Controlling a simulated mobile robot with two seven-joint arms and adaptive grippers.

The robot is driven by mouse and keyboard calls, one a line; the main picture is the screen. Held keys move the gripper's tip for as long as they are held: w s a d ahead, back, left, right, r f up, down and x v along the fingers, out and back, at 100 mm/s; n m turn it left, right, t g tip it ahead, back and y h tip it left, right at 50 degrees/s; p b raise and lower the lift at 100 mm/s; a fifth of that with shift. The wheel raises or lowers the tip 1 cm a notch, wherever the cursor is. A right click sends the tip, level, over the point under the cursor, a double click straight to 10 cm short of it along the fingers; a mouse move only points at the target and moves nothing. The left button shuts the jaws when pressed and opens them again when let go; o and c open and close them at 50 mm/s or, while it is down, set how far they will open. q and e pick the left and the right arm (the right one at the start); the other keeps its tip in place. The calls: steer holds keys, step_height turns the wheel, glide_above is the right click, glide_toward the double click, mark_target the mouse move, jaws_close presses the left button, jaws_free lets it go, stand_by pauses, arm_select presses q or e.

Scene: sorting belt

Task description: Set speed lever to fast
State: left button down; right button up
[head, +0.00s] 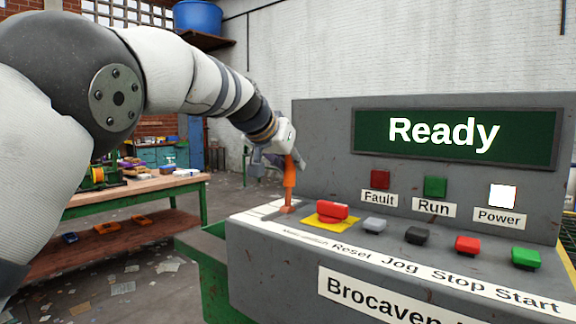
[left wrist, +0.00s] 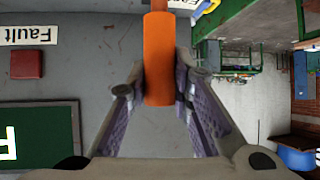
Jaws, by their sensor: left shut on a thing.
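The orange speed lever (head: 290,171) stands nearly upright at the left end of the grey control console (head: 268,234). My left gripper (head: 281,160) is at its upper part and shut on it. In the left wrist view the lever (left wrist: 158,52) sits between the two purple-padded fingers. A white label (left wrist: 184,4) partly shows beside the lever at the top edge, its word cut off. The slot at the lever's base is small and partly hidden in the head view. My right gripper is in neither view.
Beside the lever is a red button on a yellow plate (head: 324,222), then grey, black, red and green buttons. The screen (head: 455,138) reads "Ready"; the white Power lamp (head: 502,195) is lit. A wooden workbench (head: 135,190) stands left behind.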

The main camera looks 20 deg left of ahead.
arm_select(q)
steer(key=shift+w+d+f, duration=0.1)
stand_by(0.4)
steer(key=c, duration=1.4)
jaws_free()
steer(key=v, duration=0.7)
steer(key=shift+r, duration=0.2)
